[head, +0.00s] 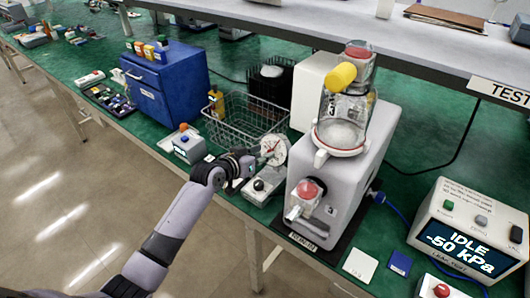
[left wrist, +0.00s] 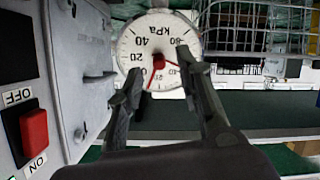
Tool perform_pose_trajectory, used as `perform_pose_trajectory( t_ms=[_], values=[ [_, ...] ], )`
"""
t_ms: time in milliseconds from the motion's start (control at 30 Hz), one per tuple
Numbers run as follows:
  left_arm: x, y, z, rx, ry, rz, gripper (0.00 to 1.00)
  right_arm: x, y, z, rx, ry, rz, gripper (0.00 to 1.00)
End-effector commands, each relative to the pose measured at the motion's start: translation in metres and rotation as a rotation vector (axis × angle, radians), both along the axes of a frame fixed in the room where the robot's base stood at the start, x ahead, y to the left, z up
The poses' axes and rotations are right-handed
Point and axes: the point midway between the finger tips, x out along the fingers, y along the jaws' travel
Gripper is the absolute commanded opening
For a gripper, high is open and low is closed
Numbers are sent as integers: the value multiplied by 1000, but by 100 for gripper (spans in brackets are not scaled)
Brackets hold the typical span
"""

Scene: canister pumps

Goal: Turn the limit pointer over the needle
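The round white kPa gauge (head: 273,149) stands at the left side of the canister pump (head: 335,185). In the left wrist view the gauge dial (left wrist: 138,48) appears upside down. A red hub (left wrist: 158,62) sits at its centre, with one thin red hand (left wrist: 152,82) running down-left and another short line to the right. I cannot tell surely which is needle and which is limit pointer. My left gripper (left wrist: 158,64) (head: 258,160) is open in front of the dial, its dark fingers on either side of the hub. Contact with the pointer cannot be told. My right gripper is out of view.
A red rocker switch (left wrist: 34,131) is on the pump's side. A wire basket (head: 240,120) stands behind the gauge. A small grey box with a black knob (head: 259,184) is close below my gripper. A control box (head: 465,235) reads IDLE, -50 kPa.

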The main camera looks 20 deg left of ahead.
Motion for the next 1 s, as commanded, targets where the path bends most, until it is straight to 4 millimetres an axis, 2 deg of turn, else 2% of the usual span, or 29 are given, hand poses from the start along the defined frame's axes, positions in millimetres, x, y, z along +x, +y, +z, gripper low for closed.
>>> perform_pose_trajectory(
  t_ms=[200, 533, 1000],
  values=[
    [15, -5, -6, 0, 0, 0, 33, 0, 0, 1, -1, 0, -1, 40],
    [16, -6, -7, 0, 0, 0, 32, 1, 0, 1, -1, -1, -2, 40],
    [16, -6, -7, 0, 0, 1, 1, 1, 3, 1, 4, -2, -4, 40]
  ],
)
